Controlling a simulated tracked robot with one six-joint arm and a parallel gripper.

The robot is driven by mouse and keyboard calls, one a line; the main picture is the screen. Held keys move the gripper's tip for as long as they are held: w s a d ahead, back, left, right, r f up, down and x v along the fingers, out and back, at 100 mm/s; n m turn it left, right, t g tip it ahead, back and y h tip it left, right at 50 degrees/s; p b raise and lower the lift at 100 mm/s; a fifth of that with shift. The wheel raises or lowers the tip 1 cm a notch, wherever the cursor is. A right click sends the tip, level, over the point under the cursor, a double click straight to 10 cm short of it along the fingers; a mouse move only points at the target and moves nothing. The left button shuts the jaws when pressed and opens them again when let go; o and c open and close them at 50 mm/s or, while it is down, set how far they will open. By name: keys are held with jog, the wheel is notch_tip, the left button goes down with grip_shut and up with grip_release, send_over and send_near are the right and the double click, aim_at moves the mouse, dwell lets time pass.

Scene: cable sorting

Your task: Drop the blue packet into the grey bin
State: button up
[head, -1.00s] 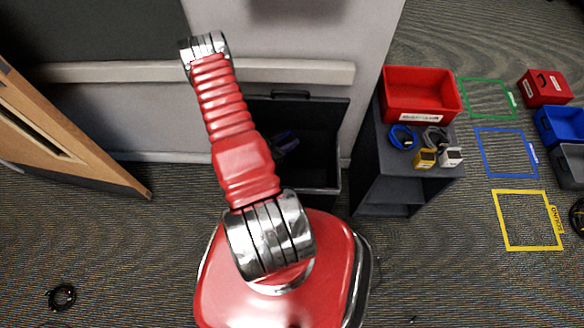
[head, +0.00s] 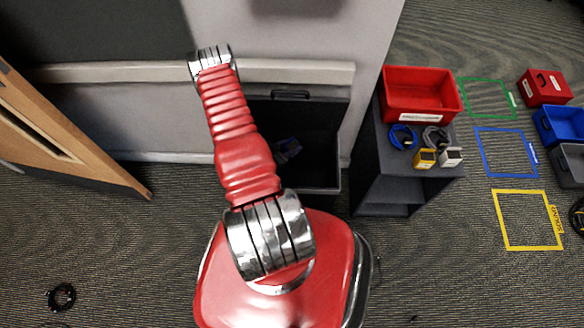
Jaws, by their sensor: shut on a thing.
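A dark stand (head: 408,187) right of the bin carries a red tray (head: 420,95), a blue cable coil (head: 402,137) and small adapters. Floor outlines, a blue bin (head: 560,124) and a small grey bin (head: 570,165) lie far right. A wooden door (head: 70,135) stands left.

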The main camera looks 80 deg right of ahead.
jog(key=shift+f, duration=1.2)
jog(key=o, duration=1.1)
jog(key=shift+w, duration=0.1)
jog(key=v, duration=1.3)
jog(key=shift+w+a+r, duration=0.15)
jog(key=shift+a, duration=0.15)
jog(key=shift+w, duration=0.1)
